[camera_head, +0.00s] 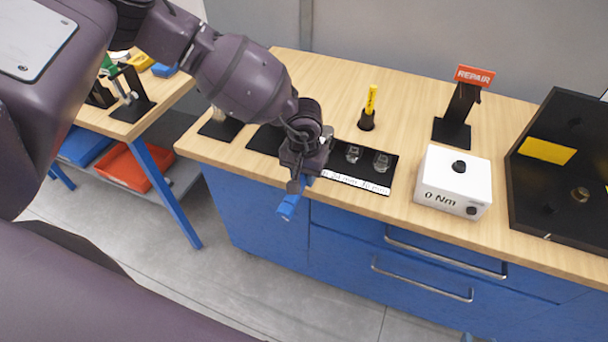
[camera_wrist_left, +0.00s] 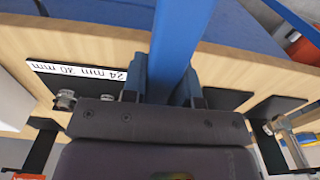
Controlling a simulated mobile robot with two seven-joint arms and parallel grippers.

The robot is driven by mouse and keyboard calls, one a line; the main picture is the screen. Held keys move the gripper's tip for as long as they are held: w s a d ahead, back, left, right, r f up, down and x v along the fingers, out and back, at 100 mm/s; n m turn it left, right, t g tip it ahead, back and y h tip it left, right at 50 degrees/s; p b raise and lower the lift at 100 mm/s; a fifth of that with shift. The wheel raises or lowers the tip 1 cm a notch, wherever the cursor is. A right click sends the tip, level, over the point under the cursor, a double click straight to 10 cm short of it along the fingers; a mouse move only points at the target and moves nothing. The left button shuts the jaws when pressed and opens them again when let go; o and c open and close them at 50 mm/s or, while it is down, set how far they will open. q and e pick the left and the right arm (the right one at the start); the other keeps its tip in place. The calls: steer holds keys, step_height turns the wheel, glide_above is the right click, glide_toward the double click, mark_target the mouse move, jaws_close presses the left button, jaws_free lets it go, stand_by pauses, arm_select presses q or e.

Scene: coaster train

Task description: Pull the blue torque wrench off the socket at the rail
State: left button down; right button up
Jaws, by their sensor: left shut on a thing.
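The blue torque wrench (camera_head: 289,206) is in the jaws of my left gripper (camera_head: 300,184), near the front edge of the wooden bench. Its blue end sticks out past the edge, towards the camera. In the left wrist view the blue bar of the wrench (camera_wrist_left: 181,35) runs up from between the two fingers of my left gripper (camera_wrist_left: 165,88). The far part of the wrench is hidden by the gripper, and I cannot see a rail or a socket on the wrench. My right gripper is not in view.
A second table (camera_head: 160,97) is at left.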

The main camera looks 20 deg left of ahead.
arm_select(q)
steer(key=shift+r+p, duration=1.25)
steer(key=shift+r, duration=0.8)
